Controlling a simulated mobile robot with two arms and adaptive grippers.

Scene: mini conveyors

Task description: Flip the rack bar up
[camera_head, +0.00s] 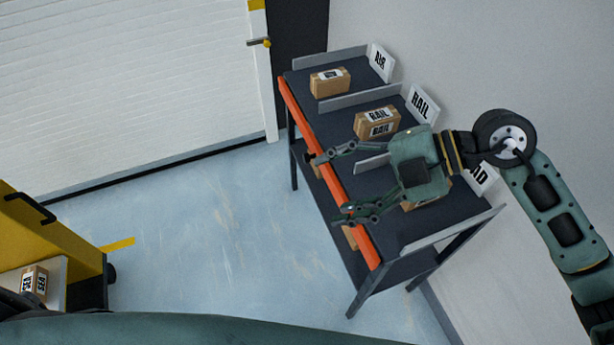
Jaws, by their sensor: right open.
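The rack (464,212) is a dark shelf unit with grey dividers against the wall at the right. Its orange bar (300,112) runs along the front edge of the top shelf, from the far left corner to the near corner. My right gripper (333,184) is open, with its two fingers spread over the front edge. One fingertip is close to the middle of the bar and the other overlaps its lower part; I cannot tell if they touch it. My right arm hides part of the shelf. My left gripper is out of view.
Boxes stand on the rack: one by the AIR sign (380,62), one labelled RAIL (377,122) by the RAIL sign (422,105), and one partly hidden under my gripper. A yellow unit (50,245) holding a SEA box (34,284) is at lower left. The floor between is clear.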

